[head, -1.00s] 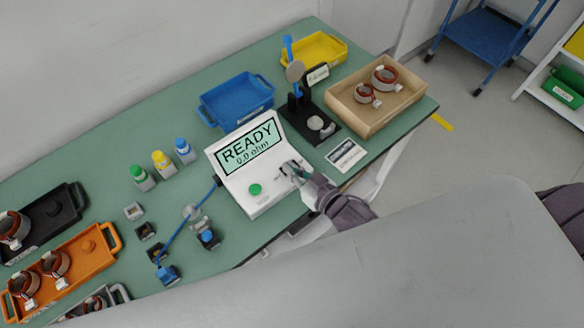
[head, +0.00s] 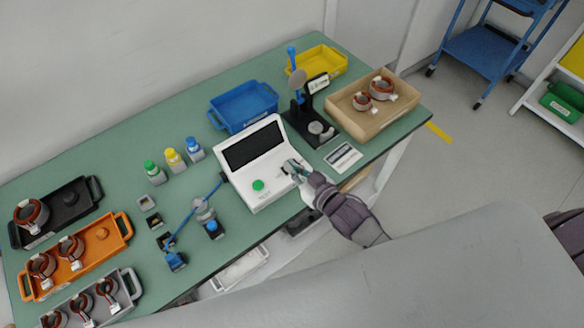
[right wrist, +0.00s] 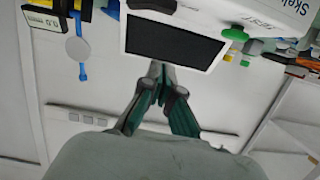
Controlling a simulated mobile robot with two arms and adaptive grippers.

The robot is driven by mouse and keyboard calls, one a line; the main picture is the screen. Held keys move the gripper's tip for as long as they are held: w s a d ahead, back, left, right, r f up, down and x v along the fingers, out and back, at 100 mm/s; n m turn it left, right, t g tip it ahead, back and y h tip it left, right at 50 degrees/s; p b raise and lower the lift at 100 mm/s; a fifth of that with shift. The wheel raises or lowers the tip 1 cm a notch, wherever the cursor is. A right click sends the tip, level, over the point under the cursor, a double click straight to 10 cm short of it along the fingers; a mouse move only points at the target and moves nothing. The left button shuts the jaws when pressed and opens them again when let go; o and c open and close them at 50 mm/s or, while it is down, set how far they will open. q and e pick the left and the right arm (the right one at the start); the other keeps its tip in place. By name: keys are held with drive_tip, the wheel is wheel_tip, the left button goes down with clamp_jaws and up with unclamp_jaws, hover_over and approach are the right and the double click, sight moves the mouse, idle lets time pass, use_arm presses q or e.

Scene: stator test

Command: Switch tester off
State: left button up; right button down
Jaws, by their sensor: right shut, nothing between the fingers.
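The tester (head: 262,192) is a white box with a sloped front at the middle of the green table. Its screen (head: 251,146) is dark and blank. A green button (head: 258,185) sits on its lower front. My right gripper (head: 290,167) is at the right part of the tester's front panel, shut with nothing in it, and hides the switch area there. In the right wrist view the tester's dark screen (right wrist: 172,42) and green button (right wrist: 236,34) appear above the shut fingers (right wrist: 158,72). My left gripper is not in view.
A blue tray (head: 269,98) stands behind the tester, and a black stand (head: 298,126) and a wooden box (head: 372,127) to its right. A probe with a blue cable (head: 205,212) lies to its left. Orange (head: 117,246) and black trays hold copper-wound stators.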

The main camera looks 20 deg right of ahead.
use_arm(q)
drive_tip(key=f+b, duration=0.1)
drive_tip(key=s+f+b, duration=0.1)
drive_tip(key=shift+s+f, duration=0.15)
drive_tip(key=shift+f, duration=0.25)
use_arm(e)
drive_tip(key=v, duration=0.9)
drive_tip(key=shift+f, duration=0.25)
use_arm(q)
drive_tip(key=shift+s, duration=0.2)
